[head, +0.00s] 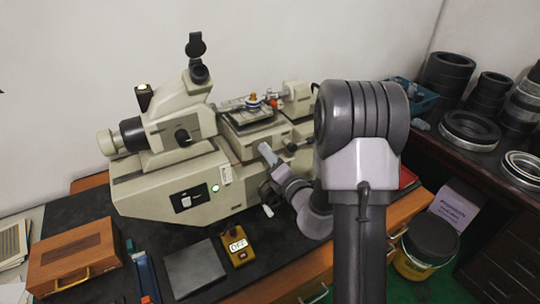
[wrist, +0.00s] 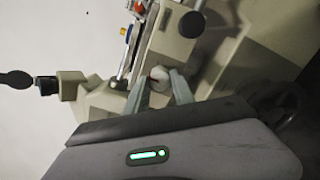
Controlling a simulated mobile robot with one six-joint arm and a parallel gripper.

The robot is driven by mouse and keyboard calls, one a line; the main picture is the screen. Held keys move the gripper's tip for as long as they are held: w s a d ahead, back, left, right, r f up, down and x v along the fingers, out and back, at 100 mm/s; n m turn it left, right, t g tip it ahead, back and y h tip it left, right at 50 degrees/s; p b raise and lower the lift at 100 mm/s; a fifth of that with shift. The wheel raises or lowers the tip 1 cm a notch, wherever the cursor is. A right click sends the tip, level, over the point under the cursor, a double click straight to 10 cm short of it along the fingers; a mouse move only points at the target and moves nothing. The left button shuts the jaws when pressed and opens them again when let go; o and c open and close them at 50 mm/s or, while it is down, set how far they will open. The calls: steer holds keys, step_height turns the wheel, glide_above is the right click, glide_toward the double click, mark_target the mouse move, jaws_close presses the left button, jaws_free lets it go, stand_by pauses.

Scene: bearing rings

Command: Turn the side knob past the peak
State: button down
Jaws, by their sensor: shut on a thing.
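The side knob (wrist: 160,74) is a small, pale round knob with a red mark, on the side of the beige measuring machine (head: 165,190). In the wrist view my gripper (wrist: 159,84) has one grey finger on each side of the knob and is shut on it. In the head view my gripper (head: 268,156) reaches the machine's front side below the stage. There the knob is hidden behind the fingers. How far the knob is turned cannot be read.
A dark knob (wrist: 190,23) sits close to my fingers. A yellow meter (head: 237,246), a grey plate (head: 194,268) and a wooden box (head: 75,255) lie on the bench in front of the machine. Dark rings (head: 470,130) stand on the right-hand table.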

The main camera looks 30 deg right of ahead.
steer(key=shift+n, duration=0.4)
steer(key=shift+n+t+y+b, duration=0.25)
steer(key=shift+n+b, duration=2.9)
steer(key=shift+n, duration=1.45)
steer(key=shift+n+t+y+b, duration=0.15)
steer(key=shift+n+y+b, duration=0.1)
steer(key=shift+n+b, duration=3.6)
steer(key=shift+n+p, duration=0.6)
steer(key=shift+n, duration=0.45)
steer(key=shift+r, duration=0.1)
steer(key=c, duration=1.1)
jaws_free()
steer(key=shift+w, duration=0.1)
